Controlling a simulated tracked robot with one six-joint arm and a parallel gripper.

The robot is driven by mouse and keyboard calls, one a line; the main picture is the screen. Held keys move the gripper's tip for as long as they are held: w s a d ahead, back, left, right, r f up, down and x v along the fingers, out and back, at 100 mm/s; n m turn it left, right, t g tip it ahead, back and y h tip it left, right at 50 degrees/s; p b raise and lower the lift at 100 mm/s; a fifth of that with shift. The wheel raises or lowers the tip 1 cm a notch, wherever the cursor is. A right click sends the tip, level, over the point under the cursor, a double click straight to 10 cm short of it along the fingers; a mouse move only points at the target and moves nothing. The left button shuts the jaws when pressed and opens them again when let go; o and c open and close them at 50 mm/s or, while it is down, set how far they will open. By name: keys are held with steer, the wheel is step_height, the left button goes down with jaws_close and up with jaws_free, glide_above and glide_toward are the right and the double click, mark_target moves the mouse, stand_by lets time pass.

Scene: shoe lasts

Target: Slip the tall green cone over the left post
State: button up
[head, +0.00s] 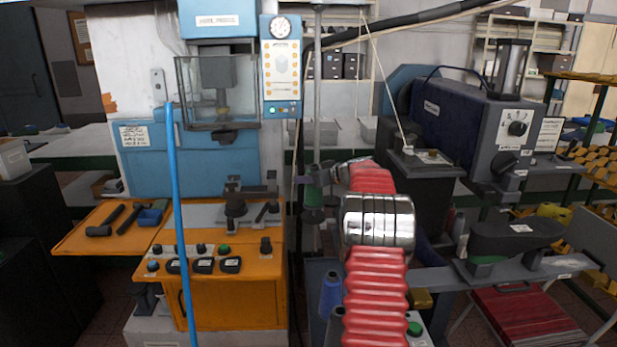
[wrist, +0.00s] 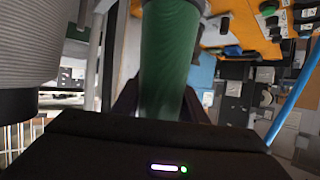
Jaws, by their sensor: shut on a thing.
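The green cone (wrist: 168,50) fills the upper middle of the wrist view, between the dark fingers of my gripper (wrist: 160,103). My gripper is shut on it. In the head view my gripper (head: 318,178) is small, beyond the red sleeve of my arm, and the green cone (head: 313,197) shows beside it, held in the air. A blue cone (head: 330,294) stands upright below, left of my arm, with a dark grey cone-like shape (head: 336,326) in front of it. I cannot make out the left post; my arm hides part of that area.
An orange bench (head: 225,300) with knobs and a blue press (head: 150,155) stand at left. A thin blue bar (head: 178,220) rises in front of it. A dark blue machine (head: 455,120) stands at right, above a grey arm with a black shoe form (head: 515,236).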

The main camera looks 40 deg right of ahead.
steer(key=shift+f, duration=0.5)
steer(key=o, duration=1.3)
steer(key=shift+f, duration=0.1)
steer(key=shift+f, duration=0.1)
steer(key=shift+s, duration=0.15)
steer(key=v, duration=1.3)
steer(key=shift+s+r, duration=0.2)
steer(key=shift+r, duration=0.1)
